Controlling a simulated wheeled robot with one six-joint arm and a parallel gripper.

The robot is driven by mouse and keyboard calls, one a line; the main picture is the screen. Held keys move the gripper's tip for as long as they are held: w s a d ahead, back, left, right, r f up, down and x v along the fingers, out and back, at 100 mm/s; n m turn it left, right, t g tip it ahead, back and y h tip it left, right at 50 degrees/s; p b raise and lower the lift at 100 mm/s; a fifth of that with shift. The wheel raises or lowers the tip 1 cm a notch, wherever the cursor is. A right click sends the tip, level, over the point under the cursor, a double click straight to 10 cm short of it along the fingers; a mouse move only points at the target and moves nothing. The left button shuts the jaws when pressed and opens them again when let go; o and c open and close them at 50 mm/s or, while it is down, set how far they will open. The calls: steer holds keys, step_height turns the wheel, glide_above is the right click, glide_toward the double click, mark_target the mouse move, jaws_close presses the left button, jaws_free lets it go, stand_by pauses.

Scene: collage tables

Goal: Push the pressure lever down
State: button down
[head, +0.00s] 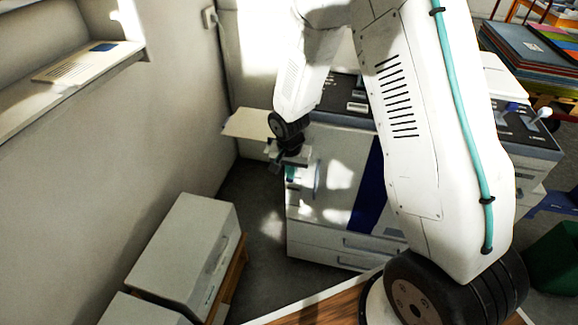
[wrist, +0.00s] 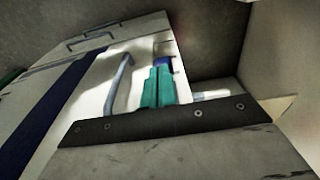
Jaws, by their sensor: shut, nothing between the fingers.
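A white machine (head: 335,215) with a dark blue stripe stands beyond my arm. A curved grey bar (head: 317,178) stands out from its front; it also shows in the wrist view (wrist: 119,85). I cannot tell for sure whether this bar is the pressure lever. My gripper (head: 291,173) is beside the bar, to its left in the head view. In the wrist view my teal fingers (wrist: 158,86) are together, empty, just right of the bar with a small gap showing. A small dark blue part (wrist: 164,63) shows just beyond the fingertips.
A pale lever with a round knob (head: 543,114) stands on a dark panel at the right. A beige tray (head: 248,124) juts from the machine's left side. White boxes (head: 182,250) stand at lower left. Grey floor (head: 262,225) is clear between boxes and machine.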

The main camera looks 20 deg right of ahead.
mark_target(289, 181)
steer(key=f, duration=0.2)
steer(key=s+a+f, duration=0.1)
steer(key=shift+r, duration=0.15)
stand_by(0.4)
steer(key=shift+r, duration=0.6)
steer(key=s+a+r, duration=0.4)
steer(key=s+r, duration=0.2)
steer(key=shift+a+r, duration=0.2)
steer(key=shift+r, duration=0.2)
